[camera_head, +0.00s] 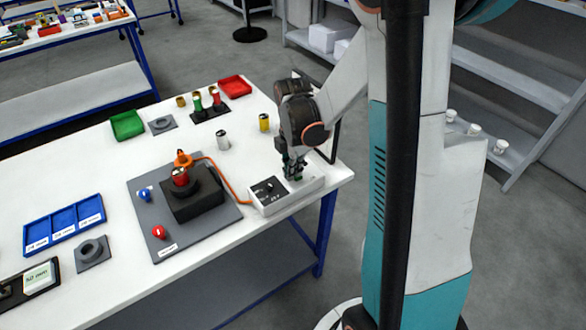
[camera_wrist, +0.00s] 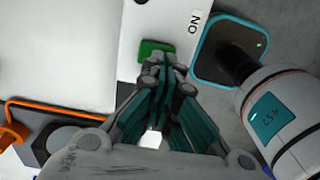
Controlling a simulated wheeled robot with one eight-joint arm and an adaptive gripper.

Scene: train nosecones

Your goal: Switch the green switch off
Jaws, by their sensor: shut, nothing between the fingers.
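The green switch (camera_wrist: 155,48) shows in the wrist view on a white box, just beyond my fingertips. An "ON" label is printed on the box to the right of the switch in that view. My gripper (camera_wrist: 165,68) is shut and empty, its tips close to the switch's edge; I cannot tell whether they touch it. In the head view my gripper (camera_head: 292,172) points down over the right end of the white switch box (camera_head: 272,205). There the green switch is hard to make out beneath the fingers. Its on or off position is unclear.
An orange cable (camera_head: 228,180) runs from the box to a black fixture (camera_head: 192,200) on a grey board with blue and red knobs. A silver cylinder (camera_head: 223,141) and a yellow cylinder (camera_head: 264,122) stand behind the box. The table's right edge is close by.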

